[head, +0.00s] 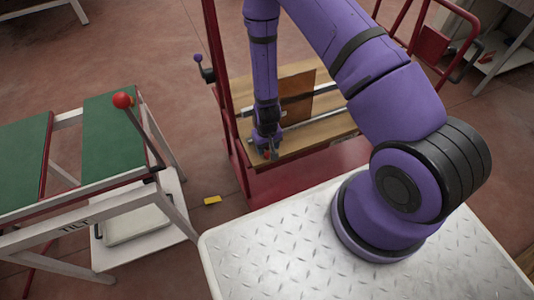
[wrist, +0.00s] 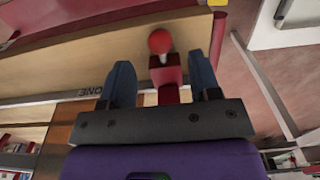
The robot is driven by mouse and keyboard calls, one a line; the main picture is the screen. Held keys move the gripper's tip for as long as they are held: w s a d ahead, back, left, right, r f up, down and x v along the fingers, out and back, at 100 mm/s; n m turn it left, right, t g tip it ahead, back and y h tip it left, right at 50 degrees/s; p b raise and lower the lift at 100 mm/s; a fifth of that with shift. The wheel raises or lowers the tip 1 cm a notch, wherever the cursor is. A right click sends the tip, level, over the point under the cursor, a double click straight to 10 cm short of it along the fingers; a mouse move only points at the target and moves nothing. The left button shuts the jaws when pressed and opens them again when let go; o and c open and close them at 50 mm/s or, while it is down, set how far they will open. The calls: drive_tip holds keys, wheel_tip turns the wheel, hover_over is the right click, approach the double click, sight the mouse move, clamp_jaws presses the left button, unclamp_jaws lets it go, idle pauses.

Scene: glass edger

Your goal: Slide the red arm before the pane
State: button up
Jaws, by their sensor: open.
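The red arm (wrist: 168,80) with a round red knob (wrist: 160,41) shows in the wrist view between the two blue-grey fingers of my gripper (wrist: 161,75). The fingers are apart, one on each side of it, with a gap visible on both sides. In the head view my gripper (head: 267,150) points down over the front of the wooden bed of the red machine, and mostly hides the red arm. The brown pane (head: 297,97) stands on the bed behind and right of my gripper, beside metal rails. A brown surface, perhaps the pane, shows at the wrist view's lower left (wrist: 62,130).
The red machine frame (head: 217,80) has an upright close left of my arm and a black-knobbed lever (head: 198,60). A green-topped table (head: 112,140) with another red-knobbed lever (head: 122,100) stands left. A yellow block (head: 212,200) lies on the floor between.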

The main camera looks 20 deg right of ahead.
sight(268, 153)
drive_tip(key=shift+f, duration=2.45)
drive_tip(key=shift+d, duration=0.1)
clamp_jaws()
